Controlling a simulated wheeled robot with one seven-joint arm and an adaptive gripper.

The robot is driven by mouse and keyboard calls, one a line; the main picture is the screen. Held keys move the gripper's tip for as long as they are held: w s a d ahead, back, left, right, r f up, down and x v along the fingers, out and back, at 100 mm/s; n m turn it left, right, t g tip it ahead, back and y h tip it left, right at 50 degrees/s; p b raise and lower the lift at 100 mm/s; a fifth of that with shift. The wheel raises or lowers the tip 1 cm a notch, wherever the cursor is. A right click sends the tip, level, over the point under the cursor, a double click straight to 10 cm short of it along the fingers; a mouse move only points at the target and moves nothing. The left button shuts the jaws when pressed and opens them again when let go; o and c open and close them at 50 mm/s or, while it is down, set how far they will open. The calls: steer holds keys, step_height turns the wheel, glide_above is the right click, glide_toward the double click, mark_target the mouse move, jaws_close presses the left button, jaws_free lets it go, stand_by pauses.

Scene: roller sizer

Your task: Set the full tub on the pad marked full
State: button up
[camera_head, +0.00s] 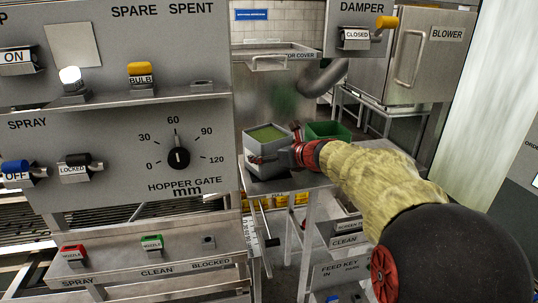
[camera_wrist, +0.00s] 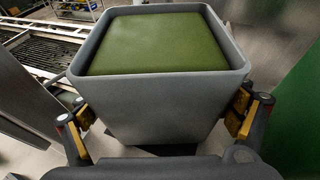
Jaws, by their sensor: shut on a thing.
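A grey square tub (camera_head: 258,155) filled nearly to its rim with green stuff is at the middle of the head view, at a small metal stand. In the wrist view the tub (camera_wrist: 155,105) fills the middle, upright. My gripper (camera_head: 285,156) reaches in from the right and is shut on the tub. In the wrist view its fingers (camera_wrist: 160,118) press on both sides of the tub's wall. I cannot tell whether the tub's base touches the stand.
A green tub (camera_head: 328,131) stands just right of the grey one. A grey control panel (camera_head: 110,150) with switches and a dial stands close on the left. The stand (camera_head: 310,195) has lower shelves with labels. A blower cabinet (camera_head: 425,50) is at the back right.

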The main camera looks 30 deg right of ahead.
steer(key=shift+f, duration=0.1)
steer(key=o, duration=1.1)
steer(key=shift+c, duration=0.2)
steer(key=shift+r, duration=0.2)
steer(key=v, duration=1.2)
steer(key=shift+b, duration=0.4)
